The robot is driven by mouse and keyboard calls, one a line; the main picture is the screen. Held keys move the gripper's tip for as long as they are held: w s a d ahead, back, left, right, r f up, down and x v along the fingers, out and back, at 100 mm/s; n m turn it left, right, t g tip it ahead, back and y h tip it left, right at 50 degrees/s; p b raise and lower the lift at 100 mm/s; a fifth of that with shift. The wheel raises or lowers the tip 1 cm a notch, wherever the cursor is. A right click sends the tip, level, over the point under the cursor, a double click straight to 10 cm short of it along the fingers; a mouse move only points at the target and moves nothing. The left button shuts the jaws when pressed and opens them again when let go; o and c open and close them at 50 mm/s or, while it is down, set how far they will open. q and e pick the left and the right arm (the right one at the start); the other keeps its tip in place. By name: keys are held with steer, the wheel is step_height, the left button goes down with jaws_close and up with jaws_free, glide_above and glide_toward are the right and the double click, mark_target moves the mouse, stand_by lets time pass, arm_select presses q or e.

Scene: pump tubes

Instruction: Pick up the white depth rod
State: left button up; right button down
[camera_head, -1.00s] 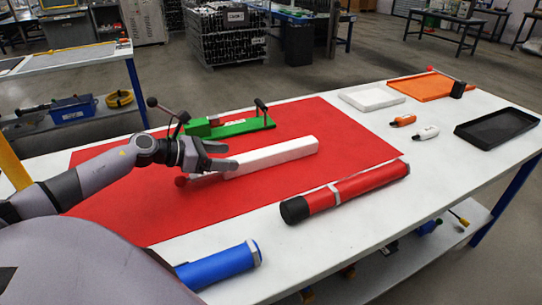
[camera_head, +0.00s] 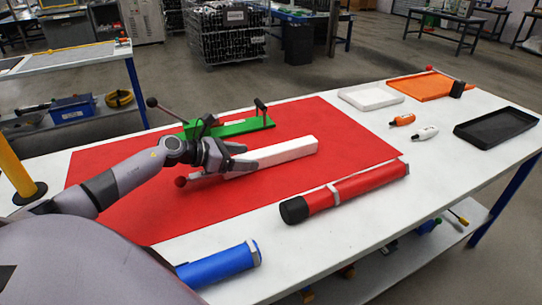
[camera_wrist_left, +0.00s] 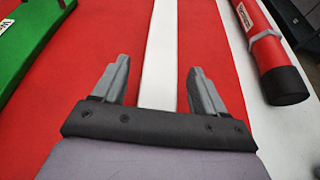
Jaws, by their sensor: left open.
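A long white bar, the white depth rod (camera_head: 285,152), lies on the red mat (camera_head: 230,200). My left gripper (camera_head: 240,158) is open at the bar's left end, with its fingers on either side of it. In the left wrist view, the rod (camera_wrist_left: 161,50) runs straight away between the two open fingers of the gripper (camera_wrist_left: 158,85), with a gap on both sides. The rod's near end is hidden behind the gripper body. A small red ball (camera_head: 181,182) shows near that end; I cannot tell whether it belongs to the rod. My right gripper is out of view.
A green fixture (camera_head: 245,126) stands behind the rod. A red tube with a black end (camera_head: 345,190) lies in front, and a blue cylinder (camera_head: 220,264) nearer. White (camera_head: 372,97), orange (camera_head: 420,88) and black (camera_head: 495,127) trays and two small bottles are at the right.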

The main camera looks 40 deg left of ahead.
arm_select(q)
steer(key=c, duration=1.3)
steer(key=shift+r, duration=0.1)
